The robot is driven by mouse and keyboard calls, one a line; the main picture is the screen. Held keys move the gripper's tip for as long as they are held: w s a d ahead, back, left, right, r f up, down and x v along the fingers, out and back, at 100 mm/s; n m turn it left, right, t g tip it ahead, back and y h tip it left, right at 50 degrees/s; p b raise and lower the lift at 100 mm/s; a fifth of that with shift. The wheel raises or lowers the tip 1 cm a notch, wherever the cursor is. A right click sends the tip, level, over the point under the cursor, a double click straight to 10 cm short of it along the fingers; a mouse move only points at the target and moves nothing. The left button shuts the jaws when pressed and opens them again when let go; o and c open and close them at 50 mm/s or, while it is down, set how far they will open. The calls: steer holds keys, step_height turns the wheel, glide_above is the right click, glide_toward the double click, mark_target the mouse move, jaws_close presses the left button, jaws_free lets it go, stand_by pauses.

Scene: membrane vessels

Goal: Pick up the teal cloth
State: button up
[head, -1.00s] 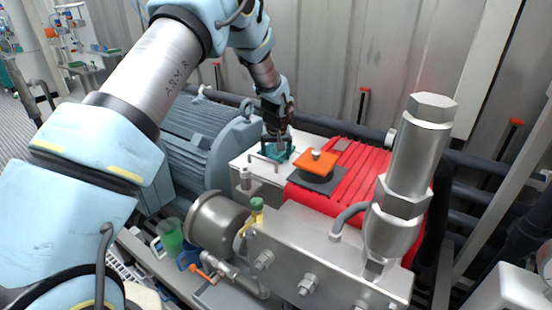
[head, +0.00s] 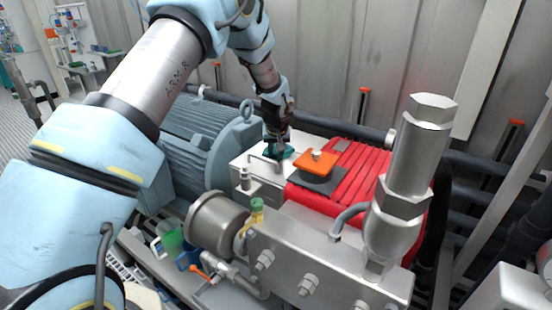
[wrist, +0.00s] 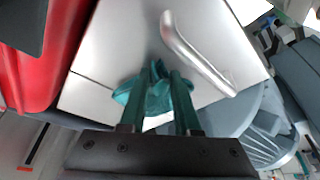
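The teal cloth (wrist: 157,97) lies crumpled on a pale metal box top, and the head view shows it (head: 287,152) beside the red ribbed housing. My gripper (wrist: 165,72) points down at it in the wrist view. Its two dark green fingers stand apart, with a bunched fold of cloth between them and more cloth on the outer sides. Whether the fingers press on the fold cannot be told. In the head view my gripper (head: 277,150) is down at the cloth, hiding part of it.
A metal handle (wrist: 195,55) rises from the box top beside the cloth. The red housing (head: 355,170) carries an orange block (head: 318,161) on a dark plate. A grey motor (head: 200,135) stands left, and a tall metal fitting (head: 405,180) right.

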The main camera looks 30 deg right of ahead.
steer(key=c, duration=0.3)
steer(key=shift+r, duration=0.2)
jaws_close()
step_height(320, 180, up, 12)
steer(key=p, duration=0.6)
steer(key=shift+f, duration=0.2)
